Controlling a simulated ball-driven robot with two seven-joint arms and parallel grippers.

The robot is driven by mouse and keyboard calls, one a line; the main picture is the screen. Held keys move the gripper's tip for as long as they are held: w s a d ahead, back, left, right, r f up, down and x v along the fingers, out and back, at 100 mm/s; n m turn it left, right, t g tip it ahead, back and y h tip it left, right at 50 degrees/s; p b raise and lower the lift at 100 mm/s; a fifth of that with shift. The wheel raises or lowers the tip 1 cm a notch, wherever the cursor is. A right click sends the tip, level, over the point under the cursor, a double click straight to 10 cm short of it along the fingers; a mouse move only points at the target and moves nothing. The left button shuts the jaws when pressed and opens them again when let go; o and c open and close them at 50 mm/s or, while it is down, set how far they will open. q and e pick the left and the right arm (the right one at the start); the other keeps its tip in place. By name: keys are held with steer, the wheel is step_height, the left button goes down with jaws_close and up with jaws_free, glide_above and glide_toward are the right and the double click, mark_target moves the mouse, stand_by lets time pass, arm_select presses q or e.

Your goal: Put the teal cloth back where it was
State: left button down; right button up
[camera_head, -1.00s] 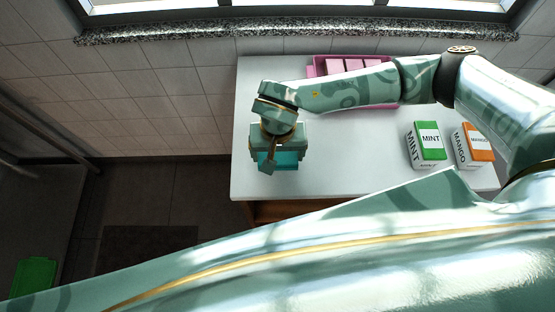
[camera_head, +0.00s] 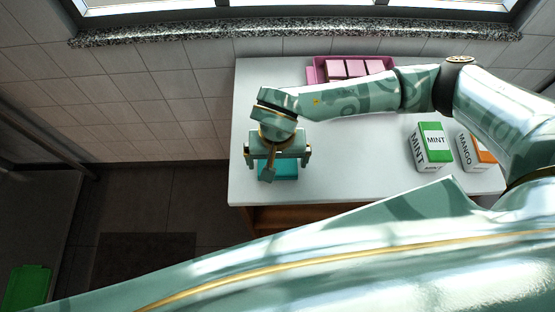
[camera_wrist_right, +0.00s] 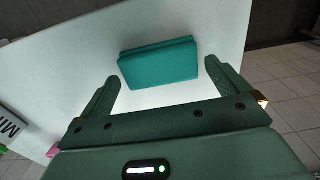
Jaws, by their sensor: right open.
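The teal cloth (camera_head: 284,171) lies folded on the white table near its left front corner, partly hidden under my right gripper in the head view. In the right wrist view the cloth (camera_wrist_right: 158,64) shows whole, lying flat beyond the fingertips. My right gripper (camera_head: 278,172) is open above the cloth. My left gripper is not in view.
A pink tray (camera_head: 312,72) with pink boxes stands at the table's back. A green-and-white MINT box (camera_head: 432,147) and an orange-and-white MANGO box (camera_head: 474,150) stand at the right. The white table (camera_head: 350,165) is clear in the middle. A green bin (camera_head: 28,288) is on the floor.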

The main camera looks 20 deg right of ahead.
mark_target(277, 165)
step_height(277, 165, up, 11)
steer(key=p, duration=0.1)
steer(key=shift+f, duration=0.1)
